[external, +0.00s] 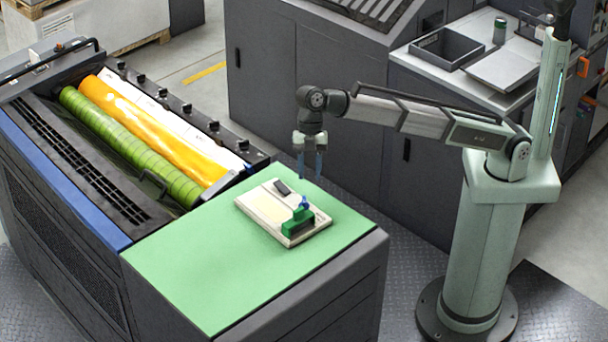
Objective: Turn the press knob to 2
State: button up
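A cream unit (260,211) lies on the green top surface. It carries a small blue part (304,203) that may be the knob, a green block (297,221) at its front right, and a dark block (281,187) near its back edge. Any numbers or pointer are too small to read. My gripper (311,176) points down above and slightly behind the unit's right part, apart from it. Its two bluish fingers are spread with an empty gap between them. Several black knobs (162,93) also line the press's far edge; I cannot tell which knob the task means.
The green top (190,270) is clear left and in front of the unit. Left of it are the press's green roller (130,150) and yellow roller (150,118). Dark cabinets (300,90) stand behind my gripper. A side counter holds a tray (446,48) and a green can (499,31).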

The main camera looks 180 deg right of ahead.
send_near(304, 197)
jog(key=x, duration=0.8)
jog(key=shift+w+f, duration=0.25)
jog(key=shift+f, duration=0.05)
dwell(0.4)
grip_shut()
